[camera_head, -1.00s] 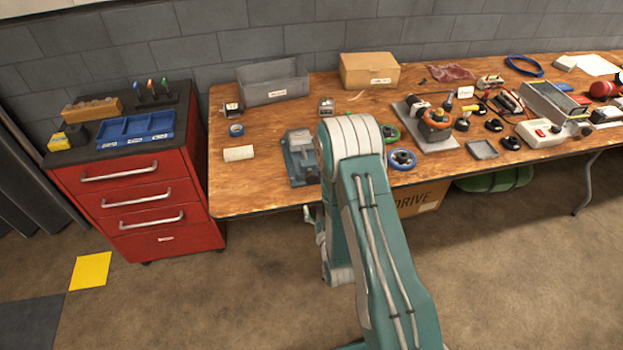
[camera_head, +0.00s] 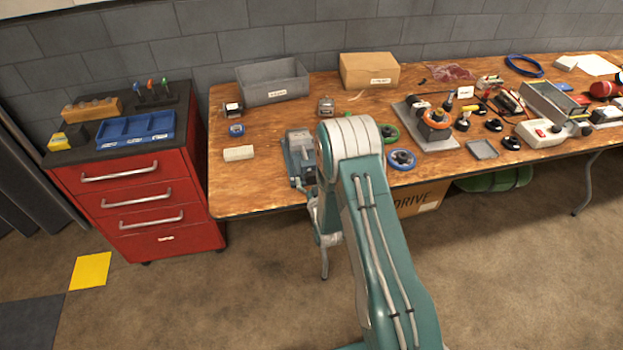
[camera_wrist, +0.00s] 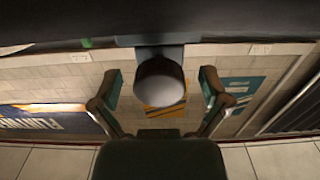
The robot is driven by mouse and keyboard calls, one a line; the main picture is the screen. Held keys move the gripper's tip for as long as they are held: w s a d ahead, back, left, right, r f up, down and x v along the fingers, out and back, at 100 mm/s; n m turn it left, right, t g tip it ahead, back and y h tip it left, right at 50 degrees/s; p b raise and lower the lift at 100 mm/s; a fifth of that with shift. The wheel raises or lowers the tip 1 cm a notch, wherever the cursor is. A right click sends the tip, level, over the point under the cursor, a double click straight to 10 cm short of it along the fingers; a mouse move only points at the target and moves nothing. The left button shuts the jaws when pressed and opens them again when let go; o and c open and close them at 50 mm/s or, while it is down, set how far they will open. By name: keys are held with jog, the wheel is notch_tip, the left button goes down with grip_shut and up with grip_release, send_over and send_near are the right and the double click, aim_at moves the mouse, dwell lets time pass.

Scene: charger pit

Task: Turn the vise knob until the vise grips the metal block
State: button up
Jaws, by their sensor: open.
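The grey-blue vise (camera_head: 293,172) stands at the front edge of the wooden workbench, left of my arm, which hides its right side. I cannot make out the metal block clearly in it. In the wrist view a round grey knob (camera_wrist: 158,88) faces the camera on the end of the vise. My gripper (camera_wrist: 161,76) is open, with one finger on each side of the knob. Both fingers stand apart from the knob, with a visible gap on each side. In the head view my wrist is at the bench's front edge by the vise, and its fingers are not clear.
A red drawer cabinet (camera_head: 138,205) stands left of the bench. A grey bin (camera_head: 272,82) and a cardboard box (camera_head: 369,71) are at the back. A blue handwheel (camera_head: 402,160) lies right of my arm. The bench's front left is mostly clear.

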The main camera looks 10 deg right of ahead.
jog(key=c, duration=1.2)
jog(key=shift+o, duration=0.3)
